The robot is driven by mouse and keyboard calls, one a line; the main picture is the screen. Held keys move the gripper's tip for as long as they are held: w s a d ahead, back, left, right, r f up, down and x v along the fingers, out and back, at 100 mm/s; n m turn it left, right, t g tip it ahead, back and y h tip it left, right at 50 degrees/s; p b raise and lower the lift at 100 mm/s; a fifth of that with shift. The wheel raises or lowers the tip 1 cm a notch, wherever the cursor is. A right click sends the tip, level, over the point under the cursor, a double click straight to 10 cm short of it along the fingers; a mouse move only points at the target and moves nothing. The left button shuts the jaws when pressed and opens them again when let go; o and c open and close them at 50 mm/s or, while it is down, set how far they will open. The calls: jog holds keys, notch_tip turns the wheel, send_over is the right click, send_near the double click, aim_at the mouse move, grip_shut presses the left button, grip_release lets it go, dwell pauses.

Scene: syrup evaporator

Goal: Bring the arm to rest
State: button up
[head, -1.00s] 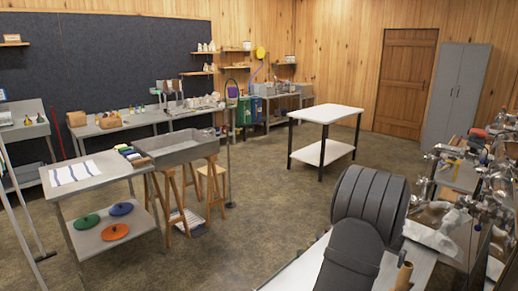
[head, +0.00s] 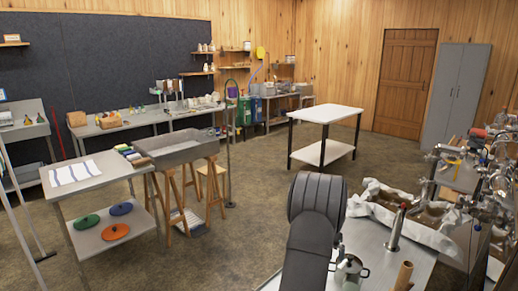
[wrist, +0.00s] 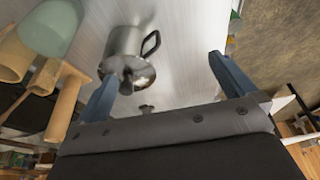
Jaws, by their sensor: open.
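My gripper (wrist: 165,85) shows in the wrist view with its two blue-grey fingers wide apart and nothing between them held. A metal pot with a dark handle (wrist: 125,45) lies beyond the fingers, nearer the left one, over a pale metal surface. In the head view my dark arm rises at the lower middle, and my fingers are hidden there. A metal pot (head: 349,272) stands just right of the arm on the steel worktop (head: 385,245).
Wooden cylinders (wrist: 65,100) and a greenish rounded thing (wrist: 50,27) are close to the left finger. A steel post (head: 396,230) and a foil-lined tray (head: 440,235) stand right of the arm. Open floor lies behind, before a white table (head: 326,114).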

jog(key=w+a+f, duration=0.3)
jog(key=a, duration=0.5)
notch_tip(320, 180, down, 8)
jog(key=shift+w+f, duration=0.15)
jog(key=shift+d, duration=0.1)
jog(key=s+d+r+m, duration=0.3)
jog(key=s+r+m, duration=0.1)
jog(key=r+m, duration=0.7)
jog(key=s+d+r+m, duration=0.35)
jog(key=r+m, duration=0.45)
jog(key=m, duration=0.5)
jog(key=s+d+r+m, duration=0.2)
jog(key=s+r+m, duration=0.3)
jog(key=r+m, duration=0.6)
notch_tip(320, 180, down, 9)
jog(key=w+d+m, duration=0.1)
jog(key=w+d, duration=0.1)
jog(key=shift+w+d+f+t+h, duration=0.15)
jog(key=shift+d+f+t+h, duration=0.05)
jog(key=shift+t+h, duration=0.2)
